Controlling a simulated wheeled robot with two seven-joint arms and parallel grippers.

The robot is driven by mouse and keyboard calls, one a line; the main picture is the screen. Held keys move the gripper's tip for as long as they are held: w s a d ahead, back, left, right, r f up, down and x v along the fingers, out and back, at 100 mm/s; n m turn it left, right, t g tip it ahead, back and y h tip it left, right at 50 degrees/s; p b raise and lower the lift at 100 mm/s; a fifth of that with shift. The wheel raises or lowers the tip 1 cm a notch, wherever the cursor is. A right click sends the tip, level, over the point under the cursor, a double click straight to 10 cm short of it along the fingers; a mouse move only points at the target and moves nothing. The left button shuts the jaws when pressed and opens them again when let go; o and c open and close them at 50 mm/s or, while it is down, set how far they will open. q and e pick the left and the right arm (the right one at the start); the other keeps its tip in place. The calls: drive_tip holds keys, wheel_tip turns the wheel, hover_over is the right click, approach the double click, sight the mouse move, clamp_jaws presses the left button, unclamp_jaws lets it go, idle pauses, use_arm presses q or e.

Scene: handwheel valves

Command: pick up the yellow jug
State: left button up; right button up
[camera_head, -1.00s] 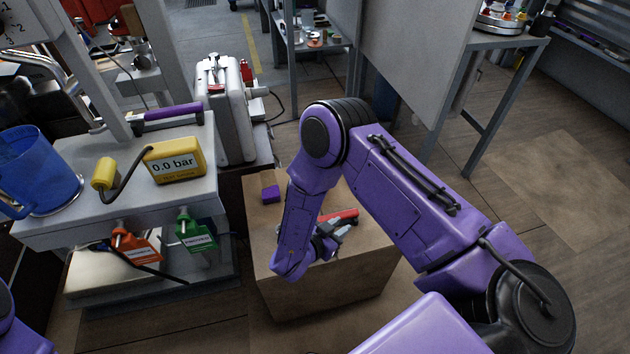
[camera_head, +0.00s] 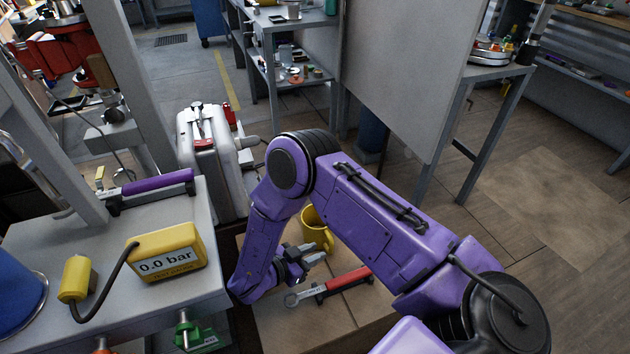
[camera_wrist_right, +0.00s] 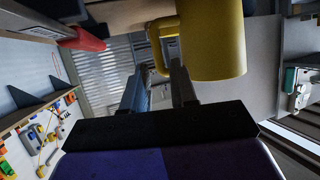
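The yellow jug (camera_head: 317,229) stands on a wooden box, partly hidden behind my right arm in the head view. In the right wrist view the yellow jug (camera_wrist_right: 214,42) is large at the top, its handle on the left side of its body. My right gripper (camera_head: 314,254) is just in front of the jug. In the wrist view the fingers of my right gripper (camera_wrist_right: 160,72) are apart, with the jug's handle at the gap between their tips. I cannot tell whether they touch it. My left gripper is out of view.
A red-handled wrench (camera_head: 335,287) lies on the wooden box (camera_head: 290,328), close in front of my right gripper. A bench at left holds a yellow pressure gauge (camera_head: 166,252) and a blue jug (camera_head: 18,288). A grey case (camera_head: 212,160) stands behind my arm.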

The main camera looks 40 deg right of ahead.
drive_tip(key=x, duration=0.9)
drive_tip(key=shift+s+f, duration=0.15)
drive_tip(key=shift+f, duration=0.1)
clamp_jaws()
wheel_tip(320, 180, up, 10)
drive_tip(key=p, duration=0.1)
drive_tip(key=shift+p, duration=0.4)
